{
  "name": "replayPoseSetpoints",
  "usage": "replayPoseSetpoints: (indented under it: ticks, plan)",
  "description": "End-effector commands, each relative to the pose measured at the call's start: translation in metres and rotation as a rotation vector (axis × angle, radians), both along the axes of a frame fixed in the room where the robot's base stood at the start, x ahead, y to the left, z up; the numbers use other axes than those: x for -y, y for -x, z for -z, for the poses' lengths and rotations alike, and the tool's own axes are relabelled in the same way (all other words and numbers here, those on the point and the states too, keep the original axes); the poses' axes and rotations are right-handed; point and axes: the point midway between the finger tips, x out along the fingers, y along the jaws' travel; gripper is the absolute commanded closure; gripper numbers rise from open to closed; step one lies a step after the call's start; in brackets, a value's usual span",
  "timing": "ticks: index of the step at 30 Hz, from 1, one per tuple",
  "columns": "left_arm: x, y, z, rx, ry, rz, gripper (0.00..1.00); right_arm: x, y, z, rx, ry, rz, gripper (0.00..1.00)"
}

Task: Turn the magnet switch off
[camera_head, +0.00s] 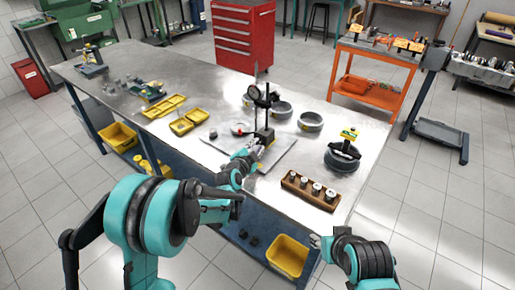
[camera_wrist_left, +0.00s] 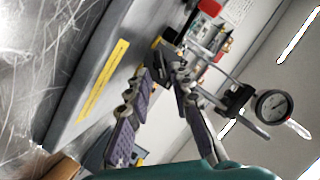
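A black dial indicator stand (camera_head: 267,104) rises upright from a grey plate on the metal workbench. Its dark magnetic base (camera_head: 264,133) sits low, partly behind my left gripper. The magnet switch is too small to make out. My left gripper (camera_head: 258,146) is at the near side of this base. In the left wrist view, the two purple-padded fingers (camera_wrist_left: 165,76) are apart with a gap between them, and dark parts show just beyond the tips. I cannot tell whether they touch. The round dial gauge (camera_wrist_left: 274,106) hangs to the right there. My right arm (camera_head: 365,258) is low at the bench's near edge; its fingers are unclear.
A wooden block with several pistons (camera_head: 310,190) and a dark clutch-like part (camera_head: 342,156) stand to the right. Metal rings (camera_head: 311,121) lie behind them. Yellow trays (camera_head: 188,121) lie to the left.

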Motion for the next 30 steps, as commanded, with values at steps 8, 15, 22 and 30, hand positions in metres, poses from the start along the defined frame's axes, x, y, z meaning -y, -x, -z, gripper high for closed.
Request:
replayPoseSetpoints:
  ticks: [8,15,22,30]
  plan:
    - [0.006,-0.016,0.004,0.000,0.000,0.000,0.79,0.000,0.000,0.005,0.000,0.000,0.000,0.60]
    - [0.005,-0.015,0.004,0.000,0.000,0.000,0.94,0.000,0.000,0.005,0.000,0.000,0.000,0.60]
    - [0.006,-0.015,0.004,0.000,0.000,0.000,1.00,0.000,0.000,0.005,0.000,0.000,0.000,0.60]
    - [0.005,-0.016,0.003,-0.022,0.028,0.000,1.00,0.000,0.000,0.003,0.000,0.000,0.000,0.60]
